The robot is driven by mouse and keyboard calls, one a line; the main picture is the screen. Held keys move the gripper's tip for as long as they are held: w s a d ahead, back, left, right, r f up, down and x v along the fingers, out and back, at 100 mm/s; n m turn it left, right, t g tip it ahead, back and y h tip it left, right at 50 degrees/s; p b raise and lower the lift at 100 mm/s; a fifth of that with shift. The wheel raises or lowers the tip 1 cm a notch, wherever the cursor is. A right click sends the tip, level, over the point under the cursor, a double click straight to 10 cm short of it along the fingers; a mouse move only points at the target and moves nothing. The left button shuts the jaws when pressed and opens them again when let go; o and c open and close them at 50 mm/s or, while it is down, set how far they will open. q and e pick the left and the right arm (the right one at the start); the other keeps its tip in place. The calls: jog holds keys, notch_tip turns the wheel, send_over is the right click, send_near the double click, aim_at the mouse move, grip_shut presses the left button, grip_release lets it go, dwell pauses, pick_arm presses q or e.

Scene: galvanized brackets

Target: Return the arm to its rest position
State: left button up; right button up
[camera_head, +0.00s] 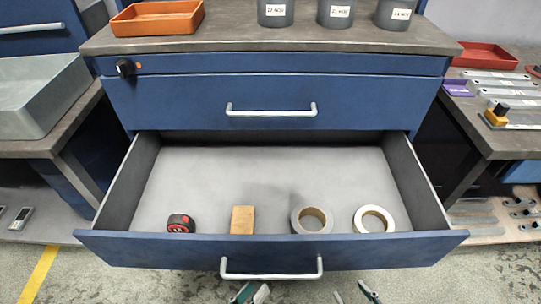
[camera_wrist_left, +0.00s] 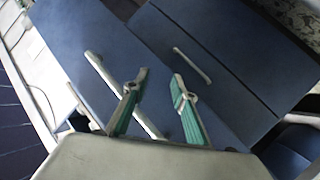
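My left gripper (camera_head: 252,293) is at the bottom edge of the head view, just below the handle (camera_head: 271,276) of the open drawer. In the left wrist view the left gripper (camera_wrist_left: 160,80) has its two green-padded fingers apart with nothing between them. Blue drawer fronts with pale bar handles lie beyond the fingers. My right gripper (camera_head: 354,292) is at the bottom edge of the head view, to the right of the left one. Its fingertips are apart and hold nothing visible. Most of both arms is out of the head view.
The open drawer (camera_head: 270,252) juts towards me and holds a black-and-red tape measure (camera_head: 181,223), a wooden block (camera_head: 242,219) and two tape rolls (camera_head: 311,220), (camera_head: 373,219). The upper drawer (camera_head: 270,108) is shut. Workbenches stand at left (camera_head: 50,146) and right (camera_head: 500,143).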

pick_arm(q)
jog(key=s+a+m+g+y, duration=0.2)
jog(key=a+m+y, duration=0.15)
jog(key=a, duration=0.75)
jog(key=s+a+m+g+y, duration=0.25)
jog(key=a+y, duration=0.25)
jog(key=a, duration=0.5)
jog(key=s+a+m+g+y, duration=0.2)
jog(key=a+g+y, duration=0.15)
jog(key=a, duration=0.75)
jog(key=w+d+n+t+h+p, duration=0.1)
jog(key=w+d+t+h+p, duration=0.2)
jog(key=d+p, duration=0.2)
jog(key=w+d+n+t+h+p, duration=0.2)
jog(key=w+d+t+h+p, duration=0.1)
jog(key=d, duration=0.8)
jog(key=shift+r+h+p, duration=0.15)
jog(key=shift+h+p, duration=0.15)
jog(key=shift+p, duration=0.55)
pick_arm(e)
jog(key=shift+m, duration=0.4)
jog(key=r, duration=0.1)
jog(key=s+r, duration=0.1)
jog(key=r, duration=0.3)
jog(key=shift+s+a, duration=0.15)
jog(key=shift+a, duration=0.25)
jog(key=shift+w+r, duration=0.25)
jog(key=shift+r, duration=0.05)
jog(key=shift+s+f, duration=0.1)
jog(key=shift+f, duration=0.15)
